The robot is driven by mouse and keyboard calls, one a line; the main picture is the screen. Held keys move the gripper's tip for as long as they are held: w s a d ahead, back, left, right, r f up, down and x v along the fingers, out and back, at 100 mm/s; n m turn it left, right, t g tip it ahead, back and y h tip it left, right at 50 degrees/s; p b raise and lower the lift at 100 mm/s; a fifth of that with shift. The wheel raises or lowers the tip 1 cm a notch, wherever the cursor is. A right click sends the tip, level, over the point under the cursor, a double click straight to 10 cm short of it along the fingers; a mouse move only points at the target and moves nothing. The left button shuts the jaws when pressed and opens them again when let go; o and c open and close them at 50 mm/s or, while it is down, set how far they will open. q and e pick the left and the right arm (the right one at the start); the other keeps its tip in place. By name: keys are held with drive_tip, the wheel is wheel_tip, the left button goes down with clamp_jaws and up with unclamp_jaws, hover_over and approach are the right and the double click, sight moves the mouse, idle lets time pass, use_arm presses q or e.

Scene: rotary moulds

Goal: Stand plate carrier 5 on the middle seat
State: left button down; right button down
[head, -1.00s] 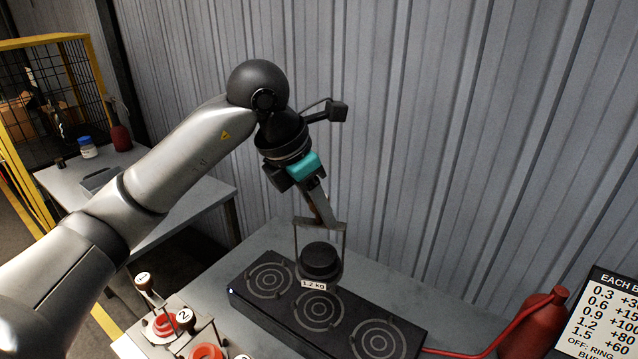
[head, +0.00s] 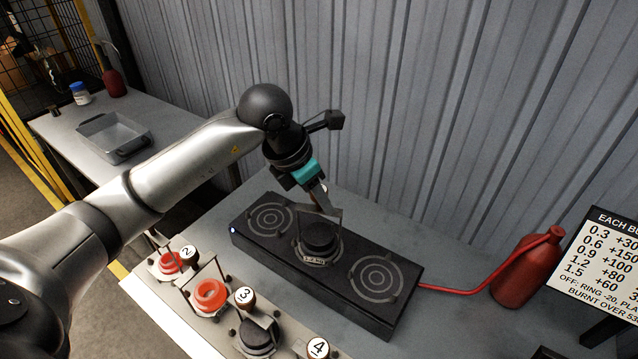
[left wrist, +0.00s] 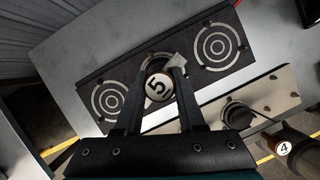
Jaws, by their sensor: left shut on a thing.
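Plate carrier 5 (head: 320,236) is a thin metal frame with a dark round weight and a small weight label on its front. Its round tag "5" (left wrist: 157,88) shows in the left wrist view, between my fingers. My left gripper (head: 322,200) is shut on the top of the carrier. The carrier looks upright over the middle seat of the black three-seat block (head: 350,318) and hides most of that seat. I cannot tell whether its base touches the seat or hangs just above it. My right gripper is not in view.
The left seat (head: 270,220) and right seat (head: 377,278) are empty. A rack (head: 190,300) with several numbered carriers stands in front. A red bottle (head: 527,265) with a red hose is at the right, beside a sign (head: 598,262). A corrugated wall stands behind.

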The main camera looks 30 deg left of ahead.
use_arm(q)
drive_tip(key=shift+w+r, duration=0.15)
drive_tip(key=shift+r, duration=0.05)
drive_tip(key=shift+f, duration=0.15)
drive_tip(key=c, duration=0.5)
unclamp_jaws()
drive_tip(key=shift+f, duration=0.15)
drive_tip(key=shift+r, duration=0.25)
drive_tip(key=v, duration=1.2)
drive_tip(key=shift+s+f, duration=0.1)
drive_tip(key=shift+s, duration=0.1)
drive_tip(key=shift+a, duration=0.1)
